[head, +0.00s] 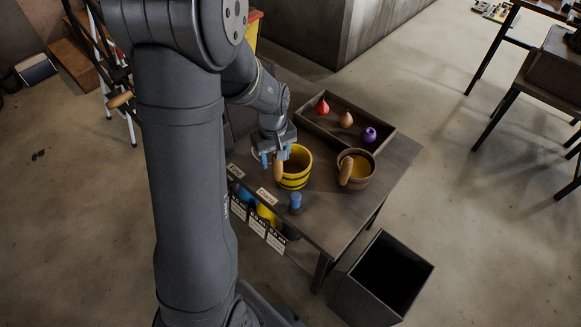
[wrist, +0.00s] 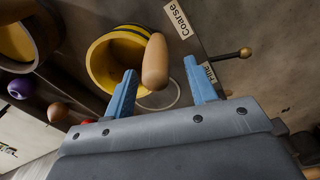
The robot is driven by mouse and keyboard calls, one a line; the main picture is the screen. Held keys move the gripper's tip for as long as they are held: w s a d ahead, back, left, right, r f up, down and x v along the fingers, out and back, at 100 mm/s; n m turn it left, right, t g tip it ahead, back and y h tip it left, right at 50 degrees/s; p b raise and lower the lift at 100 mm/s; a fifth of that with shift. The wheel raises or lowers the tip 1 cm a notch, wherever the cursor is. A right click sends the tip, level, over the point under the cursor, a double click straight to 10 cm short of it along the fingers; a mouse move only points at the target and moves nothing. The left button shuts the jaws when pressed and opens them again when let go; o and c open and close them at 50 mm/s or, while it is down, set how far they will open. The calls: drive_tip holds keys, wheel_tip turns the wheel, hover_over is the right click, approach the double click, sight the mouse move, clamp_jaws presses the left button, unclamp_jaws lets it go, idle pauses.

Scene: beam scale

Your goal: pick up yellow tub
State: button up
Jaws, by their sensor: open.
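The yellow tub (head: 297,181) has dark bands and stands upright on the table, with a tan wooden handle (head: 278,171) on its left side. My gripper (head: 274,157) is at the tub's left side by the handle. In the wrist view the tub (wrist: 103,66) opens toward the camera. Its handle (wrist: 155,58) shows between the blue fingers of my open gripper (wrist: 161,82), with gaps on both sides. I cannot tell how deep the handle sits between the fingers.
A brown tub (head: 367,180) with a tan handle stands to the right. Behind is a tray (head: 386,137) with red, brown and purple pieces. A small blue piece (head: 295,203) stands in front, near labels at the table's edge. A dark bin (head: 350,297) stands on the floor.

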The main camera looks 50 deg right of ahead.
sight(290, 162)
drive_tip(key=shift+s+d+f, duration=0.1)
drive_tip(key=shift+f, duration=1.85)
drive_tip(key=shift+c, duration=0.3)
clamp_jaws()
drive_tip(key=shift+r, duration=0.15)
